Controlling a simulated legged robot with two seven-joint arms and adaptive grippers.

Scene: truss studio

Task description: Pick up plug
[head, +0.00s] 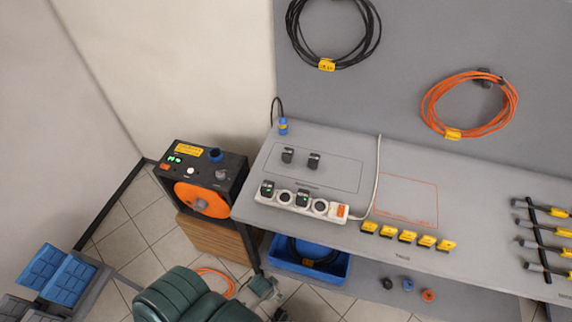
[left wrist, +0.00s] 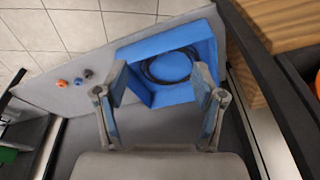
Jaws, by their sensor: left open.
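Two loose black plugs, a left one (head: 288,155) and a right one (head: 313,160), stand inside an outlined area on the grey bench in the head view. Two more black plugs with green marks, one (head: 267,189) at the left end and one (head: 302,198) near the middle, sit in the white power strip (head: 285,197) at the bench's front edge. My left gripper (head: 268,298) is low in front of the bench, below the plugs and apart from them. In the left wrist view its fingers (left wrist: 160,103) are spread and empty. My right gripper is not in view.
A blue bin (head: 337,277) holding a black cable coil is under the bench; it also shows in the left wrist view (left wrist: 205,48). A black box with an orange reel (head: 203,200) stands left of the bench. Yellow tags (head: 407,236) line the front edge. Tools lie at right.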

